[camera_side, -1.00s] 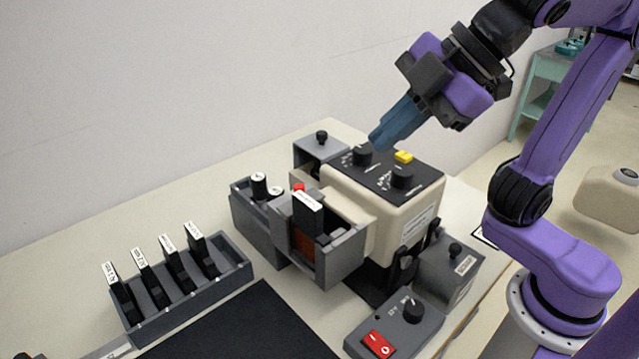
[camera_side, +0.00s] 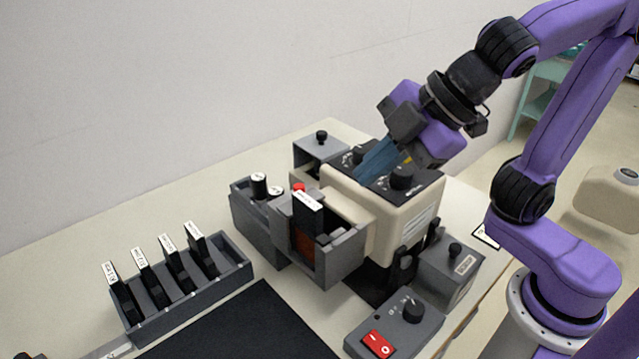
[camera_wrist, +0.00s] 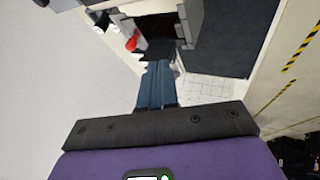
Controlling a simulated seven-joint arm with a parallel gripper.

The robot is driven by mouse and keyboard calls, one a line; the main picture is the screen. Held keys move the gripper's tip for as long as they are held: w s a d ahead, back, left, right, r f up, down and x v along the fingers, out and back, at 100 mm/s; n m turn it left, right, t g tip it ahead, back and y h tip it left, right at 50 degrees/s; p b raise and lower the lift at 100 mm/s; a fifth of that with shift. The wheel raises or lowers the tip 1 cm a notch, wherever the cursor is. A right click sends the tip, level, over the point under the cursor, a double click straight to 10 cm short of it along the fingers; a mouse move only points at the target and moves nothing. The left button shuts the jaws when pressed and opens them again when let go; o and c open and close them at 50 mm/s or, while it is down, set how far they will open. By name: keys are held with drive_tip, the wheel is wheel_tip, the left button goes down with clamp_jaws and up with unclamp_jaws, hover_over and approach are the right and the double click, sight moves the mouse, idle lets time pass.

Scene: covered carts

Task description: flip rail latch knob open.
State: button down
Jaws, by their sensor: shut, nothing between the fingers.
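A beige device (camera_side: 398,243) stands on the table with a black top panel (camera_side: 425,187). The panel carries a black dial knob (camera_side: 402,176) at the near right and a second knob (camera_side: 358,154) farther back, partly hidden by my fingers. I cannot tell which knob or lever is the rail latch. Black levers (camera_side: 433,231) show at the device's right side. My gripper (camera_side: 364,178) is shut and empty, its blue fingers slanting down to the panel's left part between the two knobs. Contact cannot be told. It also shows in the wrist view (camera_wrist: 156,68).
Grey bins (camera_side: 340,262) with a red-topped piece (camera_side: 298,188) stand left of the device. A rack (camera_side: 190,290) of labelled black pieces is farther left. A control box with a red switch (camera_side: 378,344) and a knobbed grey box (camera_side: 450,268) stand in front.

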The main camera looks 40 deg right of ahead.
sight(303, 186)
drive_tip(key=w+a+f, duration=0.2)
drive_tip(key=w+f, duration=0.4)
drive_tip(key=w, duration=0.1)
drive_tip(key=shift+w+a, duration=0.25)
drive_tip(key=shift+a, duration=0.1)
drive_tip(key=shift+w, duration=1.2)
drive_tip(key=shift+s, duration=0.1)
drive_tip(key=s+d+r, duration=0.3)
drive_tip(key=s+r, duration=0.5)
drive_tip(key=shift+s+d, duration=0.35)
